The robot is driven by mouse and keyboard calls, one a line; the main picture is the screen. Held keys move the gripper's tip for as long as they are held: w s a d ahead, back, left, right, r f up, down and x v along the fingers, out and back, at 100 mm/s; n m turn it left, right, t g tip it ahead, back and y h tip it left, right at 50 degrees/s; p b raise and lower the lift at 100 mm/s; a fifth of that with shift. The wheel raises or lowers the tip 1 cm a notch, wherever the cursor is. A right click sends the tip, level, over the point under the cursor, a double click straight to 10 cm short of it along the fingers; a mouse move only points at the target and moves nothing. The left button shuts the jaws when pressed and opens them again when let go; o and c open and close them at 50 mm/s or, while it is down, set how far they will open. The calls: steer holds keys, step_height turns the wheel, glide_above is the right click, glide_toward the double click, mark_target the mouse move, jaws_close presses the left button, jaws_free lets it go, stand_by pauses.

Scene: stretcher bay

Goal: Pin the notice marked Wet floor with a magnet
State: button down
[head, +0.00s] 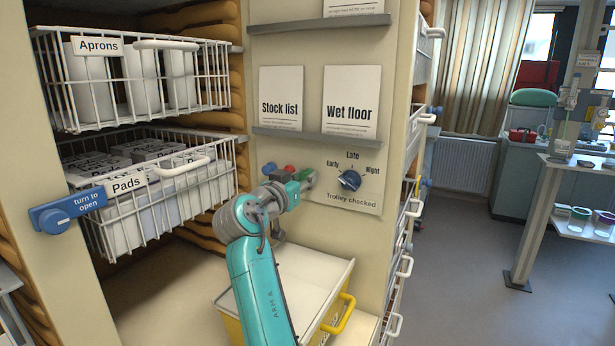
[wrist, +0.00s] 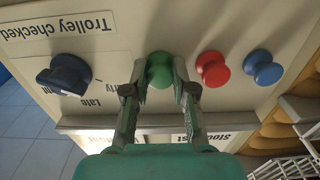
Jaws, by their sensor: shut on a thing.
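The Wet floor notice (head: 351,92) is a white card standing upright on a narrow ledge of the cream panel, right of the Stock list notice (head: 281,92). No magnet shows on it. My gripper (head: 303,180) is at the panel below the ledge, left of the dial. It is shut on a green magnet (wrist: 159,66), with one finger on each side. I cannot tell whether that magnet touches the panel. A red magnet (wrist: 212,68) and a blue magnet (wrist: 262,67) sit beside it; the red (head: 289,168) and blue (head: 269,168) ones also show in the head view.
The dial (head: 349,181) for Trolley checked is close to my gripper. The ledge (head: 315,136) runs above it. A yellow-handled bin (head: 342,314) stands below. Wire baskets for Aprons (head: 150,122) and Pads (head: 200,205) are at left. Open floor (head: 455,270) lies at right.

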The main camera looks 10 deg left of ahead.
steer(key=shift+v, duration=2.4)
